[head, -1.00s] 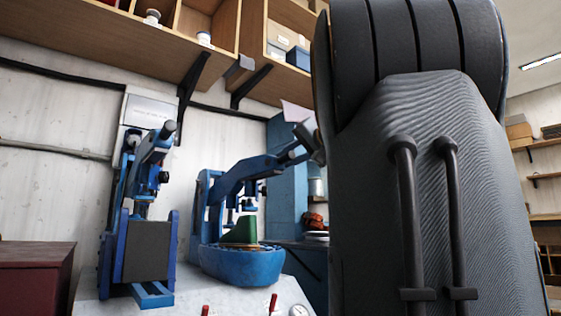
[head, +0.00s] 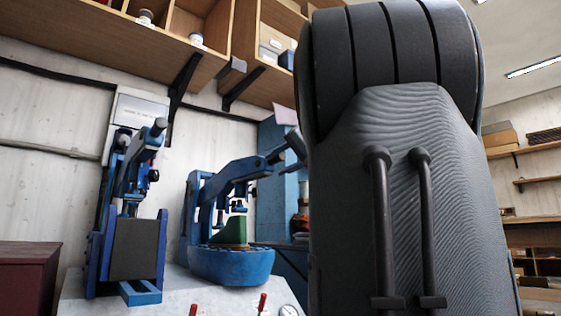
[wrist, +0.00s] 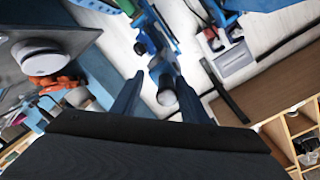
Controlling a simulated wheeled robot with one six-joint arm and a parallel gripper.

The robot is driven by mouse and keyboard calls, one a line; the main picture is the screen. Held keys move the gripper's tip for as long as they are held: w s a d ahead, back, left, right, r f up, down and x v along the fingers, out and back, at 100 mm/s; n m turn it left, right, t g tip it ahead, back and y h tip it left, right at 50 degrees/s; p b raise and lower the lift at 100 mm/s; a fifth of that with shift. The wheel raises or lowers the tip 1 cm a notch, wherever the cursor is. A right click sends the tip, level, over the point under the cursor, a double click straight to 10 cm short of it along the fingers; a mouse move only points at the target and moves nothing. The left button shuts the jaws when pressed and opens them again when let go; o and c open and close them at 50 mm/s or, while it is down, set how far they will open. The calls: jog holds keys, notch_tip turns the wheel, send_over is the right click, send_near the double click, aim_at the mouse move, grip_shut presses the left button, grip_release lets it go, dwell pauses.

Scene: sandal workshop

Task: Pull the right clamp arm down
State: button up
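The right clamp has a blue arm (head: 232,173) that is raised and slants up to a dark handle end near my arm. A blue base (head: 230,266) with a green shoe form (head: 232,234) stands beneath it. In the wrist view, the handle's rounded grey end (wrist: 166,97) lies between the two fingers of my gripper (wrist: 159,76). The fingers are spread on either side of it, and I see no grip on it. In the head view my large grey arm link hides most of my gripper.
The left clamp (head: 130,180) stands on the same light bench (head: 190,298), with a dark block at its front. Red-topped levers (head: 262,303) rise from the bench front. A wooden shelf (head: 115,30) hangs above. A dark red box (head: 25,290) is at lower left.

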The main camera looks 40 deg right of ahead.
jog(key=shift+r, duration=0.1)
jog(key=shift+s, duration=0.15)
jog(key=s, duration=0.2)
jog(key=s+p, duration=0.1)
jog(key=s, duration=0.2)
jog(key=s+a+p, duration=0.1)
jog(key=s, duration=0.1)
jog(key=shift+s+r, duration=0.2)
jog(key=shift+r, duration=0.1)
dwell(0.3)
